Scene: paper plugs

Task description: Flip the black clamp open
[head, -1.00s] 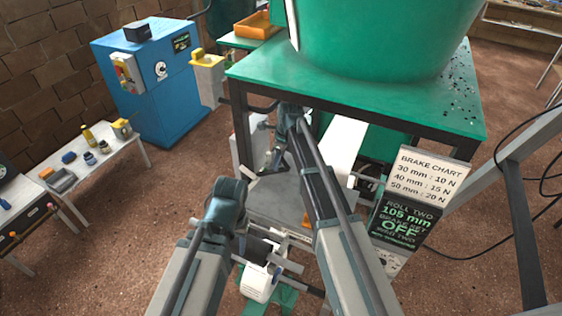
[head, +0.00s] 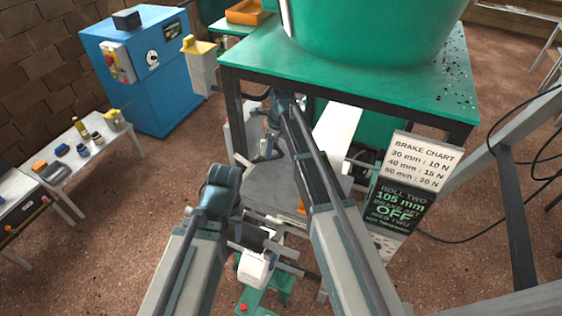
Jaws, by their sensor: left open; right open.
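My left arm comes in from the lower left and bends at a teal joint. The pale tip of my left gripper (head: 242,161) shows just beyond that joint, over the grey plate; most of the gripper is hidden, and it appears empty. My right arm reaches up to the front edge of the green table and bends down there. My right gripper (head: 265,149) hangs below that edge, open and seemingly empty, close to the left gripper. I cannot make out the black clamp for sure; the arms and the table hide parts of the machine.
The green table (head: 240,55) carries a large green tub (head: 375,30). A grey plate (head: 270,185) lies under my arms, with a white strip (head: 337,135) beside it. A brake chart sign (head: 421,155) stands right. A blue cabinet (head: 140,75) and white bench (head: 105,145) stand left.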

